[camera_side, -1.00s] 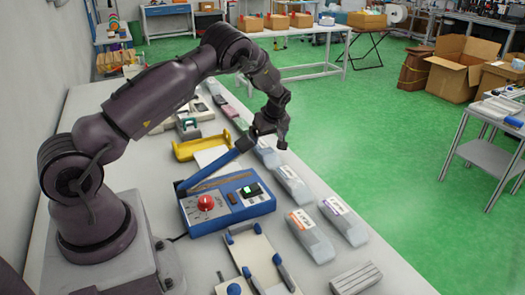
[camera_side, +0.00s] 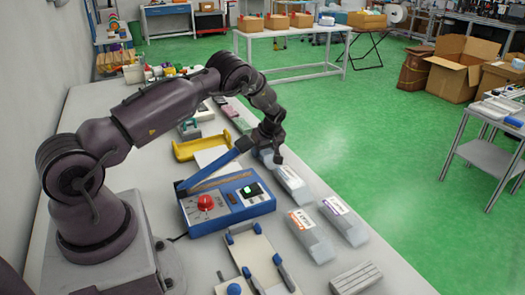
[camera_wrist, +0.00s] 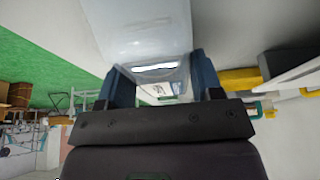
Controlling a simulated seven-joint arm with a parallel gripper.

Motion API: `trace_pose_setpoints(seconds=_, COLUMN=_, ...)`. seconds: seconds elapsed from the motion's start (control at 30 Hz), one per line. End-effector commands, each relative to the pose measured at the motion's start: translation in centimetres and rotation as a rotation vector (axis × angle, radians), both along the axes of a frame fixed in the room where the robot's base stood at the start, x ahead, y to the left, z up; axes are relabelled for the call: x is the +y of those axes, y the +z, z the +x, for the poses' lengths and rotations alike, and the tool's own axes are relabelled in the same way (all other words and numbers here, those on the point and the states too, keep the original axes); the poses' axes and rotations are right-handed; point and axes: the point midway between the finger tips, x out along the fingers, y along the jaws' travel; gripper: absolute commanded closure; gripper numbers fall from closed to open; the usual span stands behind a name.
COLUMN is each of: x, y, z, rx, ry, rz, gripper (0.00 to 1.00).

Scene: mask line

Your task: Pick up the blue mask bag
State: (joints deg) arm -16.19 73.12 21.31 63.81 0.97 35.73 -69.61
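Pale mask bags lie in a row along the table's right side in the side view. One bag (camera_side: 267,159) lies at my gripper (camera_side: 272,153) and is partly hidden by it. Another bag (camera_side: 292,184) lies just in front of it. No blue marking is clear on either. In the wrist view, my gripper (camera_wrist: 160,82) has its two blue fingers wide apart, with a pale translucent bag (camera_wrist: 145,30) between and beyond them. I cannot tell whether the fingers touch its sides.
A bag with an orange label (camera_side: 311,234) and one with a purple label (camera_side: 345,221) lie nearer the camera. A blue sealing machine (camera_side: 230,203) with a raised lever stands left of the bags. A yellow holder (camera_side: 200,147) and a ribbed grey block (camera_side: 356,279) are also on the table.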

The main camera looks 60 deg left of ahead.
Motion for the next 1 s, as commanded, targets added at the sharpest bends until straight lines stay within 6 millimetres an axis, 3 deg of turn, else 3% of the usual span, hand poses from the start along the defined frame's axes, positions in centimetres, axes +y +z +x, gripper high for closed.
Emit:
trace_pose_setpoints(seconds=0.03, x=0.0, y=0.0, z=0.0, rx=0.000, ry=0.000, rz=0.000, gripper=0.52)
trace_pose_setpoints(seconds=0.1, x=0.0, y=0.0, z=0.0, rx=0.000, ry=0.000, rz=0.000, gripper=0.64)
trace_pose_setpoints(seconds=0.43, x=0.0, y=0.7, z=0.0, rx=-0.001, ry=0.001, rz=0.001, gripper=0.64)
trace_pose_setpoints(seconds=0.8, x=0.0, y=7.6, z=0.0, rx=-0.004, ry=0.001, rz=0.001, gripper=0.64)
trace_pose_setpoints(seconds=1.0, x=-0.9, y=10.1, z=0.1, rx=-0.001, ry=-0.038, rz=-0.001, gripper=0.64)
